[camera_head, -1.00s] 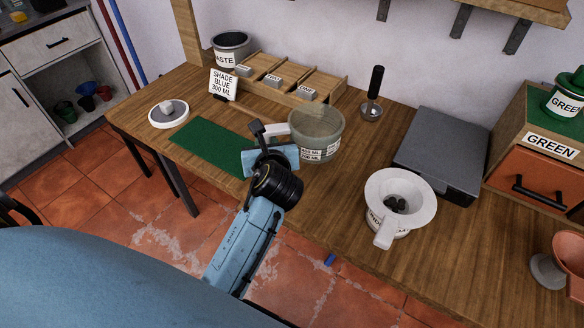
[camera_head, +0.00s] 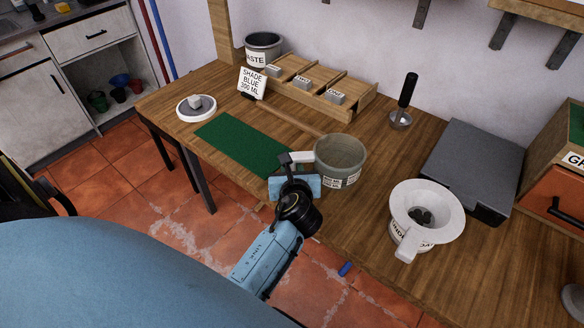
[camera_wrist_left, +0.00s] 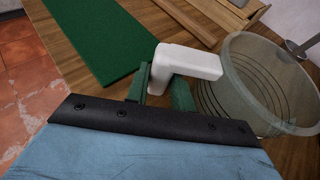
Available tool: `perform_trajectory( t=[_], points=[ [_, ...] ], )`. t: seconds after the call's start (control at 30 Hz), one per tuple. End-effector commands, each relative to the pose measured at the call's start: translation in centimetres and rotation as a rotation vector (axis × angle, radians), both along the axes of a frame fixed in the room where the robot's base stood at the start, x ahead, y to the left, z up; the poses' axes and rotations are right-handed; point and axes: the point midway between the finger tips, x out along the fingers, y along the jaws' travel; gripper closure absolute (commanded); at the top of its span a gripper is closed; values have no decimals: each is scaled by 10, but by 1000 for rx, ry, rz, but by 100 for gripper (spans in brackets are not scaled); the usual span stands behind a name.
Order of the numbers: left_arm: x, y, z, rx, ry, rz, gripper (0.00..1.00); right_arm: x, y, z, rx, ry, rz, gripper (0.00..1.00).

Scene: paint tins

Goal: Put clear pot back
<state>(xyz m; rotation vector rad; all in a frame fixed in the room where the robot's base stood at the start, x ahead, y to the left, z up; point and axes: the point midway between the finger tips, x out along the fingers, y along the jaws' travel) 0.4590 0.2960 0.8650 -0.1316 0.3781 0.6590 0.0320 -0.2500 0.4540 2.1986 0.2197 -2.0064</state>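The clear pot (camera_head: 340,162) is a see-through, greenish pot with labels on its side and a white handle. It is upright over the wooden bench, right of the green mat (camera_head: 243,146). My left gripper (camera_head: 297,166) is at the handle on its left side. In the left wrist view, green fingers (camera_wrist_left: 162,88) close around the white handle (camera_wrist_left: 187,62), and the pot (camera_wrist_left: 268,85) shows at the right, looking empty. I cannot tell whether its base touches the bench. My right gripper is not in view.
A sign (camera_head: 252,83) reads SHADE BLUE 300 ML. A wooden divided tray (camera_head: 318,88) and a WASTE tin (camera_head: 264,48) stand behind. A scale-like round disc (camera_head: 196,108) is left. A white funnel-topped pot (camera_head: 425,213), a grey box (camera_head: 470,170) and a black-handled tool (camera_head: 405,95) are right.

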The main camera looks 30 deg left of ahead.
Motion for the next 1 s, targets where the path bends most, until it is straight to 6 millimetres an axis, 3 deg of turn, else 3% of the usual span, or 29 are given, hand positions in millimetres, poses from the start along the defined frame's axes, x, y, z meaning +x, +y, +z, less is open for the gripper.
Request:
perform_trajectory(
  t=[0.03,0.13,0.47,0.67,1.0],
  points=[
    [0,0,0,0,0,0,69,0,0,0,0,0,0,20],
    [0,0,0,0,0,0,57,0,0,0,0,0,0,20],
    [0,0,0,0,0,0,57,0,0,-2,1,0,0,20],
    [0,0,-5,-2,-3,0,57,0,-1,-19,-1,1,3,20],
    [-64,-44,31,-3,3,1,57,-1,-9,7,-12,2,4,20]
  ],
)
